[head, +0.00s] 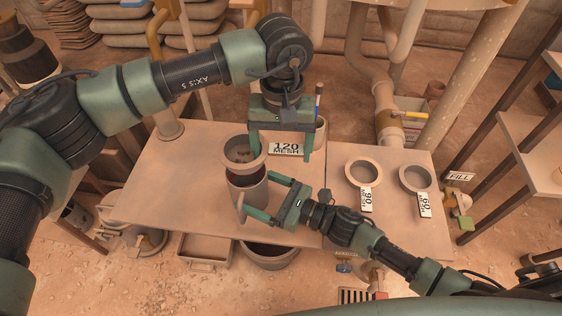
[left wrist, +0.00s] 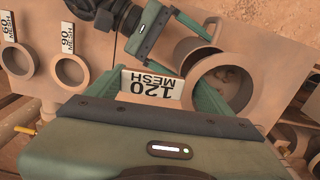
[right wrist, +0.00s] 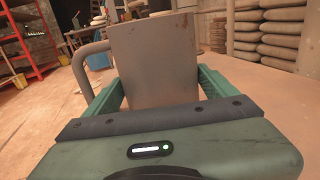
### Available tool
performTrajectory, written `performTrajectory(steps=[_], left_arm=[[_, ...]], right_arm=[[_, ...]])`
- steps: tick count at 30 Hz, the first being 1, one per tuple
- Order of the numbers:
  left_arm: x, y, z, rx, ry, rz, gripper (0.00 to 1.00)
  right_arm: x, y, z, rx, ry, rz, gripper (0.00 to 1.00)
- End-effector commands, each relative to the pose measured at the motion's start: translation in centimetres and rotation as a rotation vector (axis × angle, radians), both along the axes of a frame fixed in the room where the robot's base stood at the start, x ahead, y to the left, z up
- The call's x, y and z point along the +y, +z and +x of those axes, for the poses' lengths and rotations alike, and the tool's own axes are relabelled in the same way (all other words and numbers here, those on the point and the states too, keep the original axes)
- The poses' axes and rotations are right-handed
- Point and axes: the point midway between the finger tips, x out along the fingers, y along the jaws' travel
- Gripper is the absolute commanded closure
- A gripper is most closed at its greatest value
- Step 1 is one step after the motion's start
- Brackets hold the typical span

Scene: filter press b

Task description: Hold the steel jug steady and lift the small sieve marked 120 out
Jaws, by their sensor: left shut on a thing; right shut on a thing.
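The steel jug (head: 248,192) stands upright on the table, its handle toward the front. My right gripper (head: 268,198) is shut on its body; the jug wall (right wrist: 155,60) fills the middle of the right wrist view between the fingers. The small 120 sieve (head: 243,164) is over the jug mouth, with the dark reddish jug opening partly showing below it. My left gripper (head: 282,147) is shut on the sieve's "120 MESH" tag (head: 286,149). The left wrist view shows this tag (left wrist: 151,87) between the fingers and the sieve ring (left wrist: 190,82) beside them.
The 90 sieve (head: 361,172) and 60 sieve (head: 415,178) lie on the right part of the table (head: 170,185). A pale container (head: 320,130) stands behind my left gripper. The table's left part is clear. A pipe (head: 385,100) rises behind the table.

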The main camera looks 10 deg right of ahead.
Motion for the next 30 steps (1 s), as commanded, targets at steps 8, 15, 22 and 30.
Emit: performTrajectory(steps=[8,15,22,30], left_arm=[[0.0,2.5,0.0,-0.001,0.000,0.000,0.62],[0.0,2.5,0.0,0.000,0.000,0.000,0.62],[0.0,2.4,0.0,0.000,0.000,0.000,0.62],[0.0,2.4,0.0,0.000,0.000,0.000,0.62]], right_arm=[[0.0,0.0,0.0,-0.001,0.001,0.001,0.66],[0.0,0.0,0.0,-0.001,0.001,0.001,0.05],[0.0,0.0,0.0,-0.001,0.001,0.001,0.00],[-2.3,-0.1,-1.7,0.003,0.000,-0.001,0.00]])
